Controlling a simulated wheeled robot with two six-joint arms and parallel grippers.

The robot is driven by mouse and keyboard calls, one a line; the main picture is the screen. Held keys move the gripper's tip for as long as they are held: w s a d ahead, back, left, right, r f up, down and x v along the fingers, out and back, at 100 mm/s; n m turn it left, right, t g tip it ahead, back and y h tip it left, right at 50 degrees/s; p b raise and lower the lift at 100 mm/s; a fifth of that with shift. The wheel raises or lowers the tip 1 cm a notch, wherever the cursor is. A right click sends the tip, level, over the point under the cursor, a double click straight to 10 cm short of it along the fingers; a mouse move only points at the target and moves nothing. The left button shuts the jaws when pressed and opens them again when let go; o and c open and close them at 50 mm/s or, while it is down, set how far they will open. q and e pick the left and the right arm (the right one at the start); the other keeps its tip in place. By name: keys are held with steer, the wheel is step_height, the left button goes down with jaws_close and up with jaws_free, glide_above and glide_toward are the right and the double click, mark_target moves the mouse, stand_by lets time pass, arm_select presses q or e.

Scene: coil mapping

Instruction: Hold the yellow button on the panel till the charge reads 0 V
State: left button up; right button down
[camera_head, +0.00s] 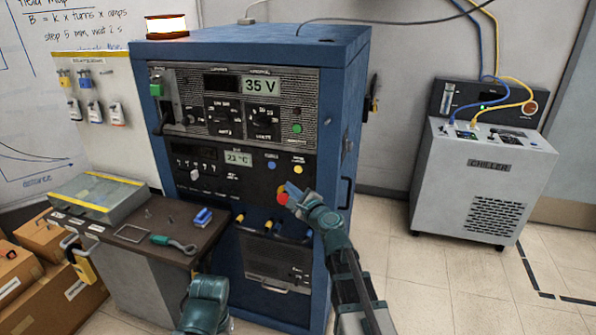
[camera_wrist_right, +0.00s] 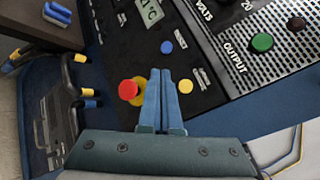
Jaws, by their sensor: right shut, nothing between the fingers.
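The yellow button (camera_head: 298,170) is a small round button on the dark lower panel of the blue cabinet. It also shows in the right wrist view (camera_wrist_right: 185,86), just right of my fingertips. My right gripper (camera_head: 291,188) is shut and empty in front of the panel, below the button. In the wrist view its closed fingers (camera_wrist_right: 160,72) lie between the yellow button and the red stop knob; I see no touch on the button. The display (camera_head: 262,85) on the upper panel reads 35 V. My left gripper does not show.
The red stop knob with a yellow base (camera_wrist_right: 128,90) is close left of my fingers. A blue button (camera_wrist_right: 167,47) is above. A side bench (camera_head: 110,222) and a chiller (camera_head: 487,185) flank the cabinet (camera_head: 345,100).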

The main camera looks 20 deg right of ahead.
mark_target(298, 169)
steer(key=shift+w+d, duration=0.65)
steer(key=shift+w, duration=0.3)
steer(key=shift+w+d, duration=0.65)
steer(key=shift+w, duration=0.35)
steer(key=shift+w+d, duration=0.65)
steer(key=shift+w, duration=0.3)
steer(key=shift+w+d, duration=0.2)
steer(key=shift+w, duration=0.1)
